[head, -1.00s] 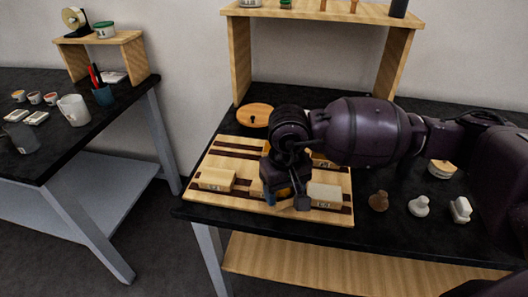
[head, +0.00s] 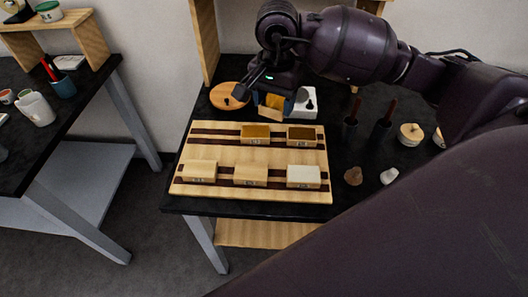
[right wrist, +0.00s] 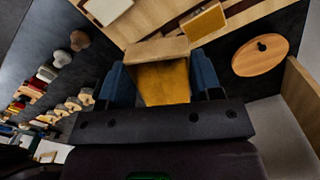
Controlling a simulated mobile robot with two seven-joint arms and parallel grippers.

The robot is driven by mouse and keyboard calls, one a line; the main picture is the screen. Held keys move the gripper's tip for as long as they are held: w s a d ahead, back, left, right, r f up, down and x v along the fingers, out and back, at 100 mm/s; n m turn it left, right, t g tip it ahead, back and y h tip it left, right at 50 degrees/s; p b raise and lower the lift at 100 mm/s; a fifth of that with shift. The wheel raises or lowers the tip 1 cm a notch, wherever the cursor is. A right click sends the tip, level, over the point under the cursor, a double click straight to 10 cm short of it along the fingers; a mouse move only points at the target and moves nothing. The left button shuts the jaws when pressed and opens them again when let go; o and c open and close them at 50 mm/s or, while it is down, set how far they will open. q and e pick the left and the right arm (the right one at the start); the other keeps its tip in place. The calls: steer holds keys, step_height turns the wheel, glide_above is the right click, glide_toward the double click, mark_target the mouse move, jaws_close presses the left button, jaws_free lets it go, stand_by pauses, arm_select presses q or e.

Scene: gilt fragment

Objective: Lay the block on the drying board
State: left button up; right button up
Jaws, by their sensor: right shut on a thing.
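The drying board (head: 230,156) is a pale wooden board with dark stripes on the black table. My right gripper (head: 272,101) is shut on a block (head: 270,106), held beyond the board's back edge, apparently above the table. In the right wrist view the held block (right wrist: 163,82) shows a golden face and a pale wooden side between the blue fingers of the gripper (right wrist: 162,84). Part of the board (right wrist: 150,18) shows beyond it. My left gripper is not in view.
A round wooden disc with a dark knob (head: 229,96) lies behind the board, and a white object (head: 305,103) stands right of the gripper. A wooden shelf (head: 204,40) rises behind.

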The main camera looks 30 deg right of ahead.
glide_above(272, 162)
step_height(272, 162, down, 14)
steer(key=shift+r, duration=0.25)
steer(key=shift+f, duration=2.3)
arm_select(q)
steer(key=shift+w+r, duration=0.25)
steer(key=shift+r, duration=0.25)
arm_select(e)
steer(key=shift+f, duration=0.15)
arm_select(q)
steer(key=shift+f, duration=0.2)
arm_select(e)
steer(key=shift+f, duration=0.15)
steer(key=o, duration=0.6)
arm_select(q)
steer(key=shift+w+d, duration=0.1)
arm_select(e)
steer(key=shift+o, duration=0.2)
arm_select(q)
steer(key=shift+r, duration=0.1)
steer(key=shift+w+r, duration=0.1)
